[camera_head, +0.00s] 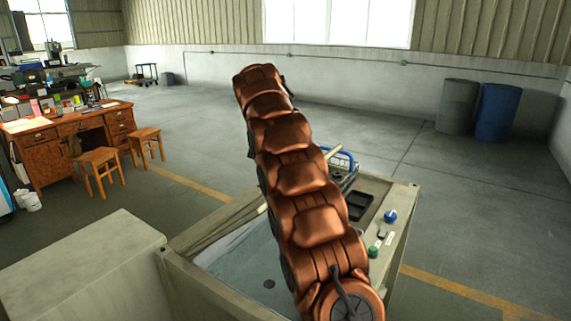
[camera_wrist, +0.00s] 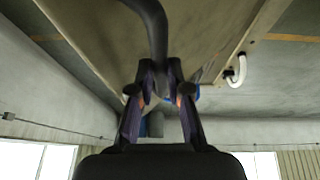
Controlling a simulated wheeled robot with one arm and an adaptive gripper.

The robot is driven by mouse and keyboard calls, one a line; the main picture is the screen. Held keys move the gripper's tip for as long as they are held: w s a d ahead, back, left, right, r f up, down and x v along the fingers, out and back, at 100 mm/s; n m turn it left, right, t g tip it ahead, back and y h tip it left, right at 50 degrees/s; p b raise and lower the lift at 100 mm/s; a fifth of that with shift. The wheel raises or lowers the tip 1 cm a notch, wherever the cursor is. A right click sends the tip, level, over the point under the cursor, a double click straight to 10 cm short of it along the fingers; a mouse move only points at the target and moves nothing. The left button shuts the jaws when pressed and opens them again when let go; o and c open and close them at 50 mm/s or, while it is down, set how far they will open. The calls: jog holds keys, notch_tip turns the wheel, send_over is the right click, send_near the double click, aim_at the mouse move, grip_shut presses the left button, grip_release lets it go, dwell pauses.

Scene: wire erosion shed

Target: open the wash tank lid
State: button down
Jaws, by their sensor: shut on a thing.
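In the head view, the beige wash tank (camera_head: 190,285) stands at the lower middle, with a grey-blue surface inside its rim. My copper arm crosses in front of it and hides its middle and my gripper. I cannot make out the lid for certain there. In the wrist view, which looks upside down, my gripper (camera_wrist: 159,95) is shut on a dark curved handle (camera_wrist: 152,28). The handle comes from the top of the picture and passes between the fingers. A wide beige panel (camera_wrist: 95,35) lies behind it; I cannot tell whether it is the lid.
A green knob (camera_head: 373,251) and a blue knob (camera_head: 390,216) sit on the tank's right ledge. A beige box (camera_head: 85,270) stands at the left. Stools (camera_head: 100,175) and a wooden desk (camera_head: 60,145) are farther left. Two barrels (camera_head: 497,112) stand back right. The floor between is clear.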

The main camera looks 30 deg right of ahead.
jog(key=shift+w+a+f, duration=0.2)
jog(key=shift+w+a, duration=0.4)
jog(key=c, duration=1.5)
grip_release()
jog(key=shift+w, duration=0.1)
jog(key=shift+o, duration=0.9)
jog(key=shift+w+a+f, duration=0.1)
jog(key=shift+w, duration=0.05)
jog(key=shift+o, duration=0.8)
jog(key=shift+d+r, duration=0.2)
jog(key=shift+d, duration=0.05)
jog(key=shift+r, duration=0.1)
jog(key=shift+r, duration=0.2)
